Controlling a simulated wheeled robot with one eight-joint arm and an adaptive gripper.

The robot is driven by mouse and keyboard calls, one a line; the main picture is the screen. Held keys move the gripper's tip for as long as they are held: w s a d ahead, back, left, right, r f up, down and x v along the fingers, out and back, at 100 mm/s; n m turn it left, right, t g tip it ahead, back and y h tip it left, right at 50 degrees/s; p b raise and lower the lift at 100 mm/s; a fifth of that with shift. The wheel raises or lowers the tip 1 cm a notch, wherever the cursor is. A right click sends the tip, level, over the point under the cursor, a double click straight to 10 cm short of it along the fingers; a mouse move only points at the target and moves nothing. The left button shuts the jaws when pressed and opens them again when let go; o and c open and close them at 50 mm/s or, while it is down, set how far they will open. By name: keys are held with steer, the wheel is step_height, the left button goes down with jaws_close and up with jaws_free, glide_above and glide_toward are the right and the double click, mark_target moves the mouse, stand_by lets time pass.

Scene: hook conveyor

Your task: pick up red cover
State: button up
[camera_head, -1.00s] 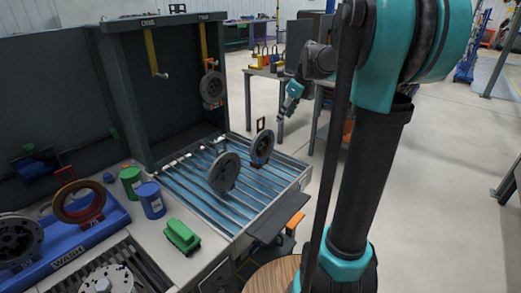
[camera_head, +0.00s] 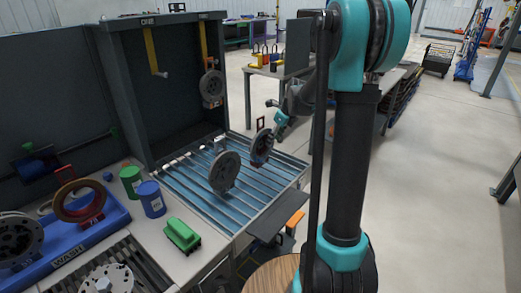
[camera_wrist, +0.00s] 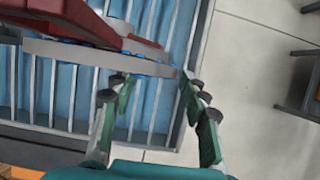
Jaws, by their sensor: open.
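A round cover with red parts (camera_head: 262,149) stands upright on its edge on the blue slatted conveyor (camera_head: 205,197), near its far right side. A red handle-like frame rises above it. My gripper (camera_head: 274,117) is close to the cover's upper right in the head view, and the exact gap cannot be told there. In the wrist view, red parts (camera_wrist: 125,40) and a long grey edge (camera_wrist: 100,54) lie at the upper left.
A grey disc (camera_head: 224,171) stands upright left of the cover. Another disc (camera_head: 212,86) hangs from a yellow hook in the dark booth. Blue (camera_head: 150,199) and green (camera_head: 131,182) cups and a green block (camera_head: 182,235) are on the nearer counter. Floor is open at right.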

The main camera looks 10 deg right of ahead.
steer(key=shift+w+a+f, duration=0.1)
steer(key=shift+f, duration=0.25)
steer(key=shift+c, duration=0.2)
jaws_close()
steer(key=shift+r, duration=0.1)
step_height(320, 180, up, 20)
stand_by(0.5)
